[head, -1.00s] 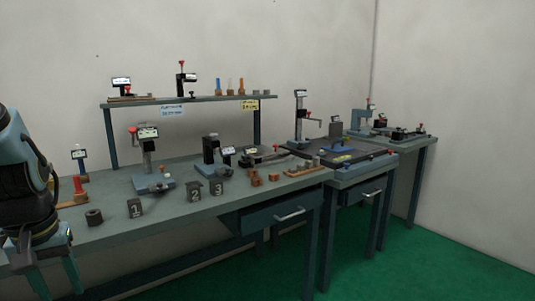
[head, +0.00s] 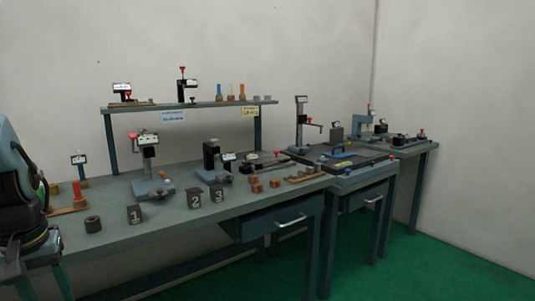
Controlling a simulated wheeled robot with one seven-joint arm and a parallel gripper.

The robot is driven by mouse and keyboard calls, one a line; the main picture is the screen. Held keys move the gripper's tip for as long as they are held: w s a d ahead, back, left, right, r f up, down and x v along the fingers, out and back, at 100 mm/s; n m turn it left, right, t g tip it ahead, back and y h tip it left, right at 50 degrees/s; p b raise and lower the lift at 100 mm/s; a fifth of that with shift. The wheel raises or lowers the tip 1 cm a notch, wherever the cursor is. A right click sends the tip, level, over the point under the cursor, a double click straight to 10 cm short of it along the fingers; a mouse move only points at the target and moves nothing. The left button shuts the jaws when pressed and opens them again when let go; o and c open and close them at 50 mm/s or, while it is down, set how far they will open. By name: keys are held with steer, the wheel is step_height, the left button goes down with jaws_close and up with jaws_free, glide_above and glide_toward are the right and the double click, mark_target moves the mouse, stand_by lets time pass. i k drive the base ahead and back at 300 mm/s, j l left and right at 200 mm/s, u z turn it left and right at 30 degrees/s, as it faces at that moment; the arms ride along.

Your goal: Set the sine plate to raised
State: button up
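I cannot single out the sine plate with certainty. A low dark flat device (head: 264,161) lies toward the back of the long bench. Another low dark device with a red knob (head: 405,138) lies on the far right bench. Either could be the sine plate, and both are too small for me to tell a raised or lowered state.
The long bench (head: 105,235) holds numbered dark blocks (head: 195,199), a dark ring (head: 93,224), gauge stands (head: 149,165) and orange blocks (head: 256,187). A shelf (head: 195,104) stands behind. A drawer handle (head: 290,221) juts from the front. Green floor (head: 440,265) is clear at right.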

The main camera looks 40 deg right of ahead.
mark_target(276, 157)
steer(key=l+u, duration=0.5)
steer(key=u, duration=0.25)
steer(key=k+l+u, duration=0.15)
steer(key=l, duration=0.3)
steer(key=l+u, duration=0.1)
steer(key=l, duration=0.4)
steer(key=k+l+u, duration=0.15)
steer(key=l, duration=0.25)
steer(key=k+l+u, duration=0.15)
steer(key=l, duration=0.3)
